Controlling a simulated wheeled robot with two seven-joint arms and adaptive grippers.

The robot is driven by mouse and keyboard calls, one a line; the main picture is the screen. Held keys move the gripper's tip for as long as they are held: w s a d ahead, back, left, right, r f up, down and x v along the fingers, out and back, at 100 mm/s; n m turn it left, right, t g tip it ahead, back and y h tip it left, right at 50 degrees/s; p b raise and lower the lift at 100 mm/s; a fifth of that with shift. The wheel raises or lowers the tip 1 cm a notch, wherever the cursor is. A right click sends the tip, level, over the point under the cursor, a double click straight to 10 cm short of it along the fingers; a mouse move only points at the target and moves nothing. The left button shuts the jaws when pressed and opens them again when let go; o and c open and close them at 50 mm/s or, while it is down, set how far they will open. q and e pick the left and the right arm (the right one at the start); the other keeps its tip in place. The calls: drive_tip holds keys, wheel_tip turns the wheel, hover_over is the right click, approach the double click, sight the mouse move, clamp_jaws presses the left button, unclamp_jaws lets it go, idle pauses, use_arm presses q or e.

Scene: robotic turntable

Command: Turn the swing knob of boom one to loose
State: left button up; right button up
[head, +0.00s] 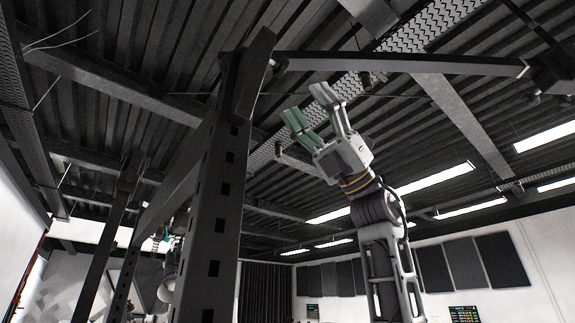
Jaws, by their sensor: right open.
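A dark boom (430,64) runs from the top of a dark upright post (222,180) to the right edge in the head view. A small rounded knob-like part (279,63) sits where the boom meets the post. Another small dark part (366,79) hangs under the boom. I cannot tell which is the swing knob, or its setting. My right gripper (306,103) is raised below the boom, open and empty, fingers pointing up and left. It appears apart from both parts. My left gripper (164,240) seems to show small behind the post, mostly hidden.
The perforated post and slanted frame beams (172,190) fill the left-centre. A dark block (556,72) is at the boom's right end, with a small part (532,97) below it. Ceiling beams and lights lie above. Open air surrounds my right gripper.

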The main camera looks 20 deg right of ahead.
sight(283, 72)
drive_tip(key=shift+p+x, duration=1)
drive_tip(key=shift+x, duration=2.45)
drive_tip(key=shift+c, duration=0.2)
drive_tip(key=c, duration=1)
drive_tip(key=shift+w+n+g+h+p, duration=0.15)
drive_tip(key=shift+n+g+h+p, duration=0.95)
drive_tip(key=shift+n+g, duration=0.7)
drive_tip(key=shift+y, duration=0.3)
drive_tip(key=o, duration=1)
drive_tip(key=shift+o, duration=0.2)
